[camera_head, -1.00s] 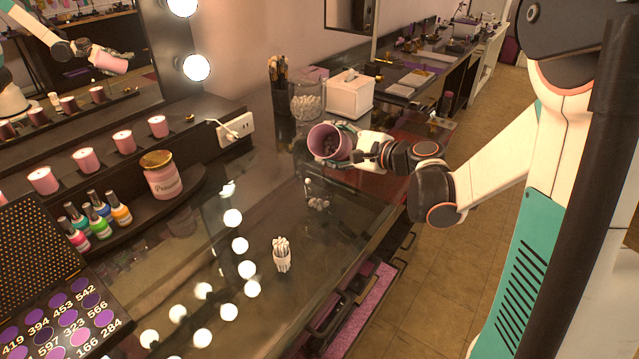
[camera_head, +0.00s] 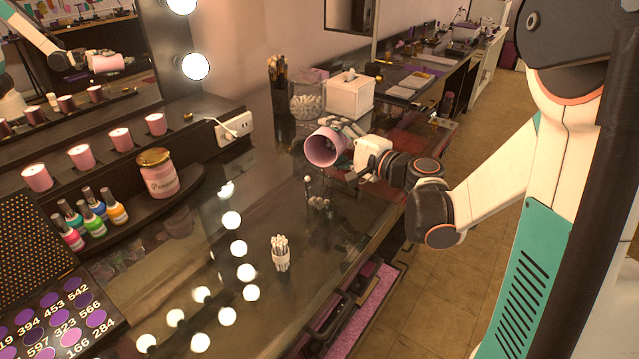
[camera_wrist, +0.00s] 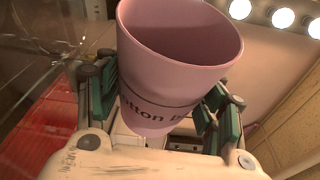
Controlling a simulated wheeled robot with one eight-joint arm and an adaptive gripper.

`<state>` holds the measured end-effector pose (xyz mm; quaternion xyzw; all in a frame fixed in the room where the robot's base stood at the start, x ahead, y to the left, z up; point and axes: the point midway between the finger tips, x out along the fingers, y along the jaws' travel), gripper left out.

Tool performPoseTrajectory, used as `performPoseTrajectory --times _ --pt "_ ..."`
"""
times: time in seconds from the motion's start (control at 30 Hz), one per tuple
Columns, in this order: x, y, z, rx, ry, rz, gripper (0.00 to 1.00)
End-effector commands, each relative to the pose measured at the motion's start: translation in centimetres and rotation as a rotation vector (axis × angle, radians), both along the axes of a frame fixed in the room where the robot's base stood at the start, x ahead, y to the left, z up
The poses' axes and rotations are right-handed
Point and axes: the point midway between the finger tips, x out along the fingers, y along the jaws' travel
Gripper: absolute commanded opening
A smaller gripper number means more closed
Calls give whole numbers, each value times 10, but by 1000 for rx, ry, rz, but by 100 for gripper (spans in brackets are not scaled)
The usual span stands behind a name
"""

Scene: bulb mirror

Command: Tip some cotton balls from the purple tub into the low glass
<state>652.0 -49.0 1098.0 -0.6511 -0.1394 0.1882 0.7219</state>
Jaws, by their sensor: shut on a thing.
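The purple tub (camera_head: 322,150), pinkish with lettering (camera_wrist: 160,110) in the wrist view, is held by my gripper (camera_head: 345,142). The gripper's green-padded fingers (camera_wrist: 162,100) are shut on its two sides. The tub is tilted well over above the table, its mouth facing left and toward the head camera. The part of its inside that shows in the wrist view has no balls in it. The low glass (camera_head: 319,203) stands below the tub, hard to make out, with some white cotton balls in it. One pale ball (camera_head: 307,179) shows between tub and glass, seemingly in the air.
A glass jar of white balls (camera_head: 307,102), a white tissue box (camera_head: 350,97) and a dark brush holder (camera_head: 282,100) stand behind the tub. A cup of white sticks (camera_head: 281,258) stands in front. A pink jar (camera_head: 159,178) and nail polishes (camera_head: 95,215) are at left.

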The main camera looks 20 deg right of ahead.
Motion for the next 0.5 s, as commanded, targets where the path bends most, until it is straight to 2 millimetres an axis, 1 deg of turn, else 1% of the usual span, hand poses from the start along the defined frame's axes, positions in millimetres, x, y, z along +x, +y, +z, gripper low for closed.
performPoseTrajectory --times 0.23,0.5 --pt "-3 3 8 -69 -79 0 38" --pt "-3 3 7 -76 -89 1 38"
